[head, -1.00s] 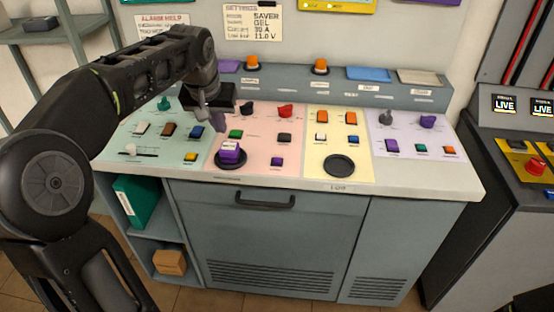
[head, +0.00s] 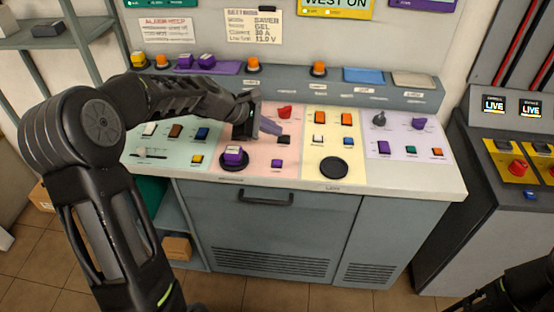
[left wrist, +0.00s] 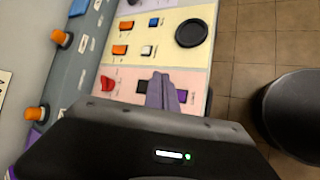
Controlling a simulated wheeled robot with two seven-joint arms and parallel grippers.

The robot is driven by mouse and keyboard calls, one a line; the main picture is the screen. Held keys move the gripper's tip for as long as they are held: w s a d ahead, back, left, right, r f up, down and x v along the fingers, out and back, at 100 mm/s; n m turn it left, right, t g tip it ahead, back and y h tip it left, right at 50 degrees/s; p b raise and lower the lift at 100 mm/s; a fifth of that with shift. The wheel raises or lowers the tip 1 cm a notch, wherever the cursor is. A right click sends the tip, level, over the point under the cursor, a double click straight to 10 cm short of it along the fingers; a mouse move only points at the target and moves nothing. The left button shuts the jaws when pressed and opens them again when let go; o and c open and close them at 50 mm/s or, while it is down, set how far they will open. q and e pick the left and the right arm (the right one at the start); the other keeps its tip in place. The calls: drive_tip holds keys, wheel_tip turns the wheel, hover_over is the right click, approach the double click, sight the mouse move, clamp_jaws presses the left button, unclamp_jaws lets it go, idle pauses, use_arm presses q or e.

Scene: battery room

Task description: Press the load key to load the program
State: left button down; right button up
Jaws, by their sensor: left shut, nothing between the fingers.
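The control desk has coloured panels with keys. On the pink panel are a red switch (head: 284,112), a dark key (head: 284,140) and a small purple key (head: 277,163) with a label below, too small to read surely. A purple block (head: 233,154) with a white top sits on a black round pad. My left gripper (head: 270,128) is shut and empty, its fingertips over the pink panel near the dark key. In the left wrist view the fingers (left wrist: 160,92) partly cover the dark key, with the purple key (left wrist: 182,96) just beyond. Contact cannot be told. My right gripper is out of view.
The yellow panel has an empty black round pad (head: 333,168). A raised ledge behind holds orange buttons (head: 319,68), purple blocks (head: 205,61) and a blue tray (head: 367,75). A dark console (head: 505,145) stands at the right. Part of my right arm shows bottom right.

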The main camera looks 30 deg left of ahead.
sight(274, 163)
use_arm(q)
drive_tip(key=shift+f, duration=0.1)
idle(0.3)
wheel_tip(274, 163, down, 9)
drive_tip(key=b, duration=0.7)
drive_tip(key=shift+r, duration=0.2)
drive_tip(key=shift+f, duration=0.1)
idle(1.6)
drive_tip(key=shift+f+b, duration=0.3)
drive_tip(key=shift+b, duration=0.15)
drive_tip(key=shift+f+b, duration=0.4)
drive_tip(key=shift+f, duration=0.1)
idle(0.5)
drive_tip(key=shift+r, duration=0.1)
drive_tip(key=shift+r+p, duration=0.8)
drive_tip(key=shift+r, duration=0.05)
